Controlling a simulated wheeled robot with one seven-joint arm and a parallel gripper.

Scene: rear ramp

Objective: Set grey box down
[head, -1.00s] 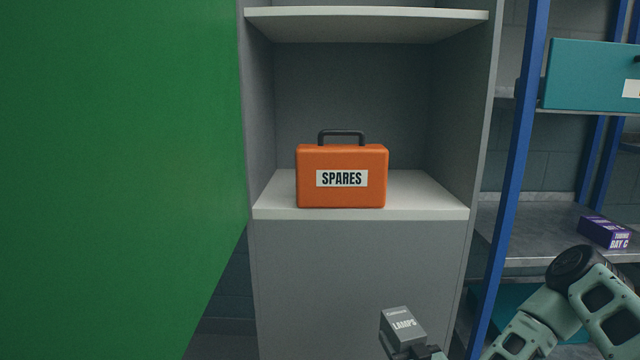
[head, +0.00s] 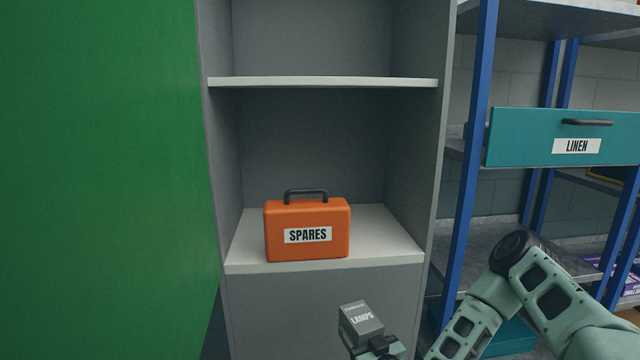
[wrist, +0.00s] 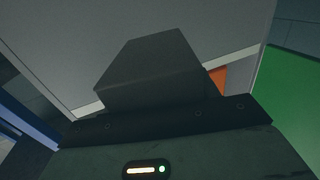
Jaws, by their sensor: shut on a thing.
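The fingertips are mostly hidden by the box. In the wrist view the grey box (wrist: 150,70) shows as a dark block above the gripper body, tilted in the picture.
An orange SPARES case (head: 307,229) stands on the cabinet's white lower shelf (head: 390,241), with bare room right of it. The upper shelf (head: 320,83) is empty. A green panel (head: 100,180) stands left. A blue-post rack (head: 466,160) with a teal LINEN drawer (head: 540,150) stands right.

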